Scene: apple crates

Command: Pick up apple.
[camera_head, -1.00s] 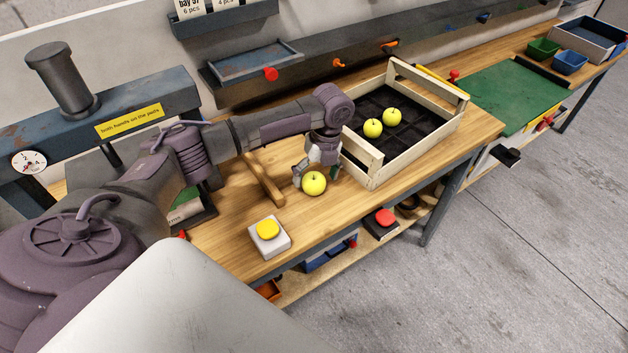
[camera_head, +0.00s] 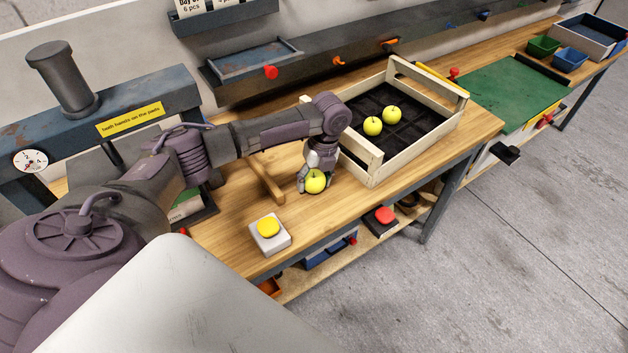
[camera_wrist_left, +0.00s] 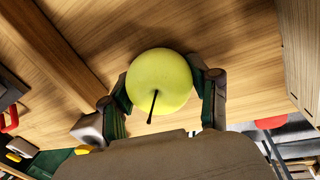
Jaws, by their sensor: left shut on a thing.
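A yellow-green apple (camera_head: 315,182) is at the wooden bench top, left of the crate, and my left gripper (camera_head: 312,184) is shut on it from above. In the left wrist view the apple (camera_wrist_left: 160,80) sits between both fingers (camera_wrist_left: 163,96), its stem facing the camera. I cannot tell whether it touches the bench. A wooden crate (camera_head: 362,151) with a dark divided insert stands to the right, with two similar apples (camera_head: 373,126) (camera_head: 392,115) inside. My right gripper is not in view.
A grey box with a yellow button (camera_head: 269,229) stands near the front edge of the bench. A wooden bar (camera_head: 266,180) lies left of the gripper. A box with a red button (camera_head: 384,216) is below the bench edge. A green mat (camera_head: 515,95) lies farther right.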

